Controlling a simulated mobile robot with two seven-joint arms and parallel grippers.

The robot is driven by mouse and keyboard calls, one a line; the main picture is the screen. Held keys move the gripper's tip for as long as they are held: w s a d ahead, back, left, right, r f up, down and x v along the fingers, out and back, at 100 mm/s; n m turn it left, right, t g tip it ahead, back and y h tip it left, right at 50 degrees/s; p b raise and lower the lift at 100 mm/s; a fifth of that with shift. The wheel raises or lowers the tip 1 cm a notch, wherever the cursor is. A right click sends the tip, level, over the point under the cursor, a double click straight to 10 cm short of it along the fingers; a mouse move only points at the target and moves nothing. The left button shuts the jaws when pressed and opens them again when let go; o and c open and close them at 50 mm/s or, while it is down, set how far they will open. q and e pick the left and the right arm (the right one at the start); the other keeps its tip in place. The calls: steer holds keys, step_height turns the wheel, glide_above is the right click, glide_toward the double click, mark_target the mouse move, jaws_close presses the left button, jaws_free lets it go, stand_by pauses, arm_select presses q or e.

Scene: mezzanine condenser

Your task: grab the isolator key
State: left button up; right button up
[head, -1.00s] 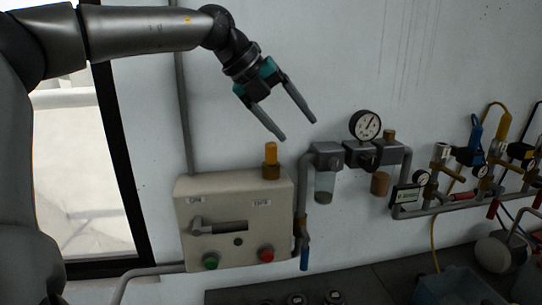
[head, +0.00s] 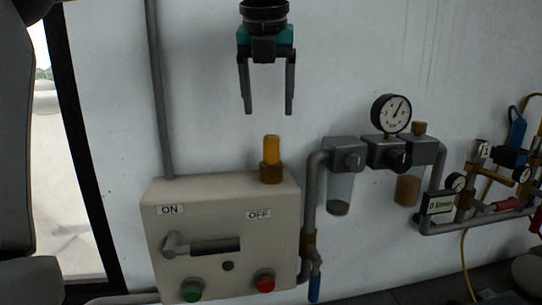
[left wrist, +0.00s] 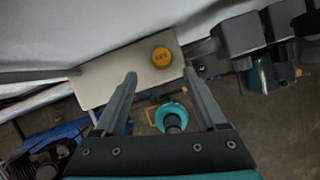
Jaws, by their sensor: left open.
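The isolator key (head: 271,150) is an upright orange-yellow cylinder in a brass-coloured collar on top of a beige control box (head: 178,249). My left gripper (head: 268,112) points down above it, open and empty, with its fingertips a little higher than the key's top. In the left wrist view the key's round top (left wrist: 161,57), with dark lettering, shows just beyond and between the fingertips of the left gripper (left wrist: 160,73). The key does not appear to be touched. My right gripper is not in view.
The box carries ON and OFF labels, a lever (head: 175,245), a green button (head: 192,290) and a red button (head: 264,280). To its right are a pipe, a filter bowl (head: 339,190) and a pressure gauge (head: 391,113).

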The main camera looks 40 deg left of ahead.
mark_target(271, 137)
arm_select(q)
steer(key=p+x, duration=0.1)
steer(key=x, duration=0.8)
steer(key=shift+w+d+f, duration=0.1)
steer(key=shift+f, duration=0.2)
jaws_close()
